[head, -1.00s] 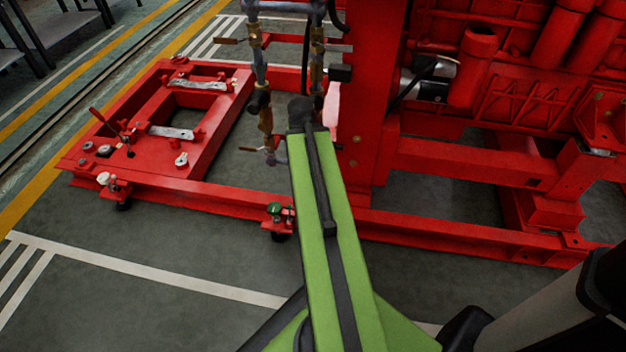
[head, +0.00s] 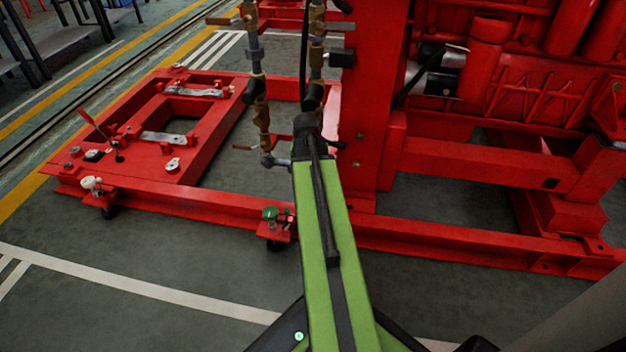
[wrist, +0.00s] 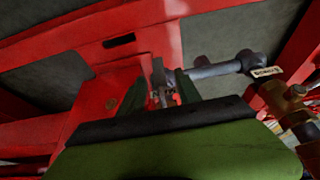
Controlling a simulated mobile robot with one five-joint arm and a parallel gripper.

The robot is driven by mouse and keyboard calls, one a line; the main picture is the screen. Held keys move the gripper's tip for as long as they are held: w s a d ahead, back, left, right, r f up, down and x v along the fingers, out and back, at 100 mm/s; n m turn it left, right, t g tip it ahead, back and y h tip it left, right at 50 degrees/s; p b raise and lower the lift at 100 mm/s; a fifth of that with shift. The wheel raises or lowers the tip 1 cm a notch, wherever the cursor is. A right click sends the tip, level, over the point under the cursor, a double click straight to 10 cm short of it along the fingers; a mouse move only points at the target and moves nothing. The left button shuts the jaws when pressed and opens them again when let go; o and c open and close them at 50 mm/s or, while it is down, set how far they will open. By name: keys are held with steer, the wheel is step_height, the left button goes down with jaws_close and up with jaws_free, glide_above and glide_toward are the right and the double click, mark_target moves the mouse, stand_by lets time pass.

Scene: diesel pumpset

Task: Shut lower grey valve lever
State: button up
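A thin grey upright piece (wrist: 158,76), possibly the grey lever, shows between the dark fingers of my gripper (wrist: 160,100) in the wrist view. The fingers stand apart, and I cannot tell whether either touches it. A grey pipe (wrist: 212,70) runs right from there to a brass valve (wrist: 276,95) with a white tag. In the head view, my arm reaches the lower pipework, and its dark end covers the fingertips. A lower brass valve (head: 263,120) hangs on the left pipe, with a brownish lever (head: 242,147) pointing left near its bottom.
A red post (head: 375,110) stands right of the pipes. The red base frame (head: 190,200) runs below, with a green-knobbed fitting (head: 271,214) beside my arm. Upper valve levers (head: 222,21) stick out above. The grey floor (head: 130,245) in front is clear.

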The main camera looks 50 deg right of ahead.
steer(key=b+x, duration=0.1)
steer(key=x, duration=0.1)
steer(key=shift+w+d+f, duration=0.1)
steer(key=shift+f, duration=0.25)
steer(key=shift+r, duration=0.1)
jaws_close()
stand_by(1.0)
